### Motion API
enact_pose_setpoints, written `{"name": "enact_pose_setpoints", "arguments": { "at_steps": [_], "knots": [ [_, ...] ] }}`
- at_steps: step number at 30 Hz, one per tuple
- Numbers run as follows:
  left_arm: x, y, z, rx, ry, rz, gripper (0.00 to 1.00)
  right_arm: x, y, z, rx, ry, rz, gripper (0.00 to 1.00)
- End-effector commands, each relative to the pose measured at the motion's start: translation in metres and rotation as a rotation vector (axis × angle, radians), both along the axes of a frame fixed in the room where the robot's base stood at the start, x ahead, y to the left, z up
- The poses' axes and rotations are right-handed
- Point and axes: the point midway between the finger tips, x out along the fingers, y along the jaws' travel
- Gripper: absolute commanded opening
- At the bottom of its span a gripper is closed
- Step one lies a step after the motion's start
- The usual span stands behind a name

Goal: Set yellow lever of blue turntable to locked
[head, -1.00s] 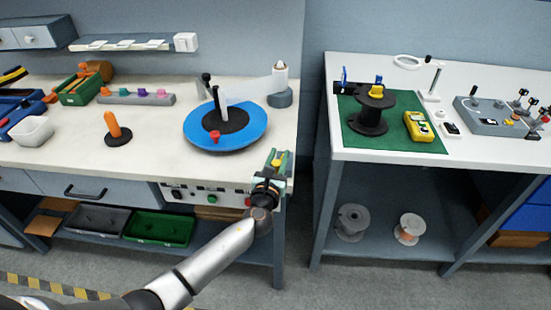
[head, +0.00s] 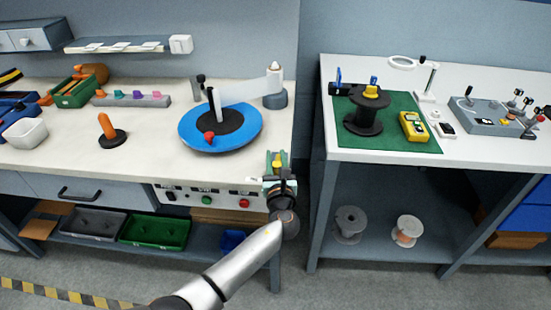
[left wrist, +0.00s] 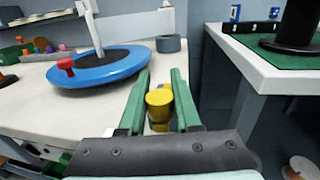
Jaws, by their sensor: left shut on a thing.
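The blue turntable (head: 246,137) lies on the white left bench, with a black hub, a post and a red knob (head: 209,139) on it. It also shows at the upper left of the left wrist view (left wrist: 105,75). My left gripper (head: 277,161) is at the front right corner of that bench, in front of and right of the turntable. Its green fingers are closed around a yellow round-topped piece (left wrist: 159,103), which looks like the yellow lever's handle. The piece's lower part and its mounting are hidden by my gripper. My right gripper is not in view.
A front panel with green (head: 206,199) and red (head: 244,203) buttons is just left of my left gripper. A gap separates the left bench from the right bench (head: 345,156), which carries a green mat (head: 390,145) and a black spool (head: 364,122).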

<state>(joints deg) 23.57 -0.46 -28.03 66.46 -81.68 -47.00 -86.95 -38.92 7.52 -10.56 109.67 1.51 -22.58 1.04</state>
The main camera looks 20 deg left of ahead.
Motion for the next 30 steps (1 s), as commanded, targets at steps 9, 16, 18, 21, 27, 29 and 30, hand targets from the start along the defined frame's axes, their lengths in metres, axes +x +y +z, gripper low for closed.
{"name": "enact_pose_setpoints", "arguments": {
  "at_steps": [9, 16, 18, 21, 27, 29, 30],
  "knots": [
    [0.000, -0.001, -0.001, -0.002, 0.002, -0.002, 0.36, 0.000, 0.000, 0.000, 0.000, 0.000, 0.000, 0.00],
    [0.000, -0.001, 0.000, -0.001, 0.001, -0.002, 0.62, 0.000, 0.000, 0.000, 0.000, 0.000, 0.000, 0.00],
    [0.000, -0.001, 0.000, -0.001, 0.001, -0.002, 0.62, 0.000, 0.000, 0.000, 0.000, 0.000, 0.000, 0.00],
    [0.000, 0.000, 0.000, -0.001, 0.001, -0.002, 0.62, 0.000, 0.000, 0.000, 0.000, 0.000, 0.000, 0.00],
    [-0.008, -0.003, 0.001, 0.000, 0.003, -0.002, 0.62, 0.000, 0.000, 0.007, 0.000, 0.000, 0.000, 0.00],
    [-0.015, -0.006, 0.003, -0.001, 0.002, -0.003, 0.62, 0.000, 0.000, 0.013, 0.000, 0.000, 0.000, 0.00],
    [-0.022, -0.009, 0.003, -0.001, 0.003, -0.003, 0.62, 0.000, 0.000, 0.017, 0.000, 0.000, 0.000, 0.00]
  ]
}}
